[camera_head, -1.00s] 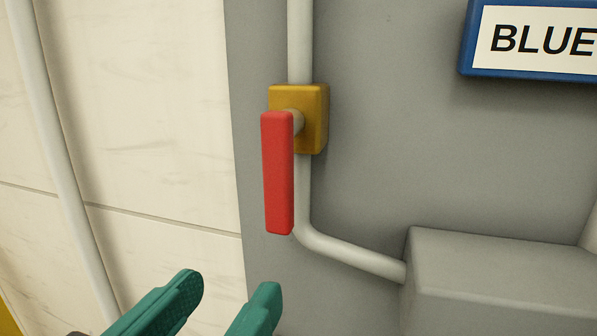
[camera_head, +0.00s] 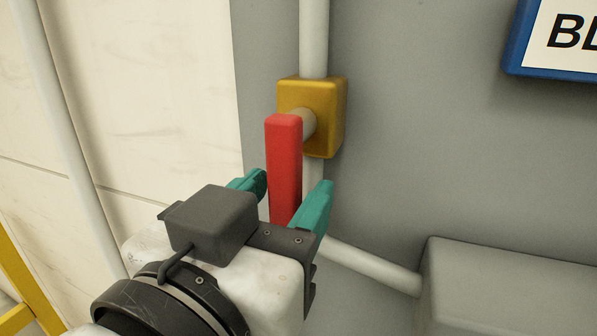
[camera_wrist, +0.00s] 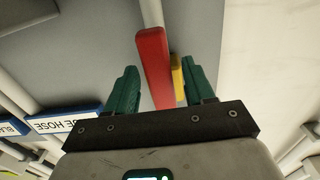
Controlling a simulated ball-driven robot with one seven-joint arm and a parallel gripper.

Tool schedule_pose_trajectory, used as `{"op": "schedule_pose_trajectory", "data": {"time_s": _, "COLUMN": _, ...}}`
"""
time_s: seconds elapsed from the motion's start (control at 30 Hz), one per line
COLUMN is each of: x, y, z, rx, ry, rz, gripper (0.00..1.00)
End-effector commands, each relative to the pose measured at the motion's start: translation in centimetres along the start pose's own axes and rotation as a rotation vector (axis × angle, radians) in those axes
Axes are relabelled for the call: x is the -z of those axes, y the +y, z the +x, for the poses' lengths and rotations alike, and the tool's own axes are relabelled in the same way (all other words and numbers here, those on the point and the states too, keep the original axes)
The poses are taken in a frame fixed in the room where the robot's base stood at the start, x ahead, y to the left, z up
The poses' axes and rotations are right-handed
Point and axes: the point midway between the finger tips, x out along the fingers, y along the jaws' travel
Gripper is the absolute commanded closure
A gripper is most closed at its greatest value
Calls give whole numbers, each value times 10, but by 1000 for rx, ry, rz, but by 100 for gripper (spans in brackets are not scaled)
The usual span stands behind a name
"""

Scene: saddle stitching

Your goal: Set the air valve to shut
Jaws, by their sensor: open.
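The air valve has a yellow body (camera_head: 330,117) on a pale vertical pipe. Its red handle (camera_head: 284,165) hangs down from the hub, along the pipe's direction. My gripper (camera_head: 290,188) is open, with one green finger on each side of the handle's lower part in the head view. In the wrist view my gripper (camera_wrist: 153,88) also has the red handle (camera_wrist: 155,65) between its fingers, with gaps visible on both sides. The yellow body (camera_wrist: 178,78) shows partly behind the handle there. The handle's lower end is hidden by my gripper in the head view.
A grey box (camera_head: 510,290) juts out at the lower right, where the pipe bends to it. A blue-framed sign (camera_head: 560,40) is on the grey panel at upper right. Another pale pipe (camera_head: 60,130) runs down the cream wall at left. A yellow rail (camera_head: 25,285) stands at lower left.

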Motion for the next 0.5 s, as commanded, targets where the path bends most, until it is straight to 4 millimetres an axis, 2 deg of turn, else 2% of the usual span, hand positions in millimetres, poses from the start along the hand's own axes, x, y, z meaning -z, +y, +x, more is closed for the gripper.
{"op": "schedule_pose_trajectory", "data": {"time_s": 0.13, "x": 0, "y": 0, "z": 8, "rx": -1, "ry": 0, "rz": -1, "gripper": 47}}
{"op": "schedule_pose_trajectory", "data": {"time_s": 0.4, "x": 0, "y": 0, "z": 9, "rx": 0, "ry": 0, "rz": -1, "gripper": 47}}
{"op": "schedule_pose_trajectory", "data": {"time_s": 0.5, "x": 0, "y": 0, "z": 8, "rx": 0, "ry": 0, "rz": -1, "gripper": 56}}
